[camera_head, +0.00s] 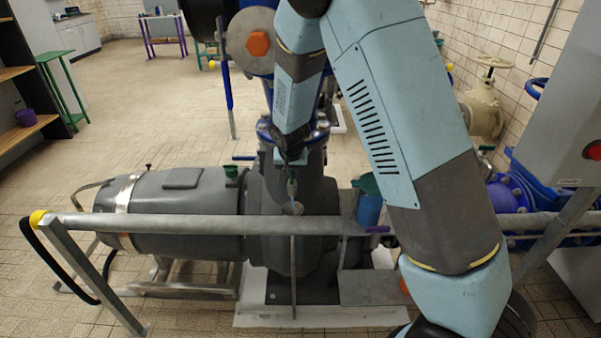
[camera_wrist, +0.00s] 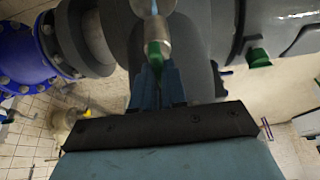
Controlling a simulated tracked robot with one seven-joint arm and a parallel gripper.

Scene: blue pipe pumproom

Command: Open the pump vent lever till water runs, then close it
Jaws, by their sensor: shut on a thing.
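The grey pump (camera_head: 310,190) stands in front of me, joined to its motor (camera_head: 190,195) at the left. In the wrist view the vent lever (camera_wrist: 154,52) shows as a small green handle beside a bare metal valve body (camera_wrist: 151,26). My gripper (camera_wrist: 157,72) is shut on the green lever, with its blue fingers on either side. A narrow pale-blue streak shows at the valve's top edge; I cannot tell surely whether it is water. In the head view my gripper (camera_head: 291,160) is over the pump top, and the lever is hard to make out there.
A grey handrail (camera_head: 180,223) with a yellow end crosses in front of the pump. Blue pipework (camera_head: 510,195) and a grey cabinet (camera_head: 560,110) are at the right. Open tiled floor (camera_head: 120,110) lies behind left.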

